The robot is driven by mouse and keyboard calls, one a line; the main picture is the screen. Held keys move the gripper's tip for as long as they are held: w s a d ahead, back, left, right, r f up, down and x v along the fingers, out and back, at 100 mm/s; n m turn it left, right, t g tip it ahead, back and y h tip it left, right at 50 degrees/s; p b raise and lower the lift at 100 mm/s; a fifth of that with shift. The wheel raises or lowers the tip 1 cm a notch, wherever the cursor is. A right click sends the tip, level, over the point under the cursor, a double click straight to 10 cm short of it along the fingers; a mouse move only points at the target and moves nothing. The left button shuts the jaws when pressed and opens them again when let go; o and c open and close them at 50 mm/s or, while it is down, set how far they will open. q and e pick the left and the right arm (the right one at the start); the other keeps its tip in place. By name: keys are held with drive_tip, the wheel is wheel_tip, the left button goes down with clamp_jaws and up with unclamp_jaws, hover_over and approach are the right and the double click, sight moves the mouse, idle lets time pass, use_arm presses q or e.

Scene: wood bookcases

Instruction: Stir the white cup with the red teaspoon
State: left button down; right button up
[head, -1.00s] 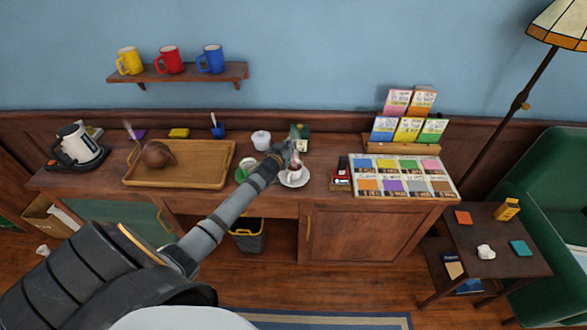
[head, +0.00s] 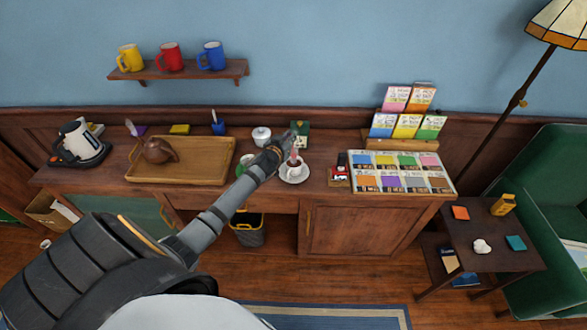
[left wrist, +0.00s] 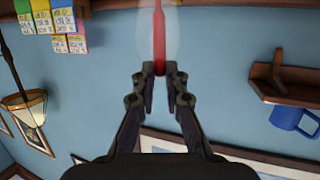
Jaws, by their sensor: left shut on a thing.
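The white cup (head: 299,169), with dark liquid in it, stands on a white saucer (head: 294,180) on the wooden counter. My left gripper (head: 288,146) is just above and behind the cup, its arm reaching in from the lower left. It is shut on the red teaspoon (head: 295,157), which points down at the cup's opening; its lower end is hard to make out. In the left wrist view the fingertips (left wrist: 160,76) pinch the red teaspoon (left wrist: 159,38). My right gripper is out of view.
A green cup (head: 243,161) sits left of the saucer, partly behind my arm. A white lidded pot (head: 261,136) and a green box (head: 301,129) stand behind. A wooden tray (head: 205,172) lies left; a tea packet display (head: 380,188) stands right.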

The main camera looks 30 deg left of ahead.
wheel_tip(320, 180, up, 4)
drive_tip(key=p, duration=0.4)
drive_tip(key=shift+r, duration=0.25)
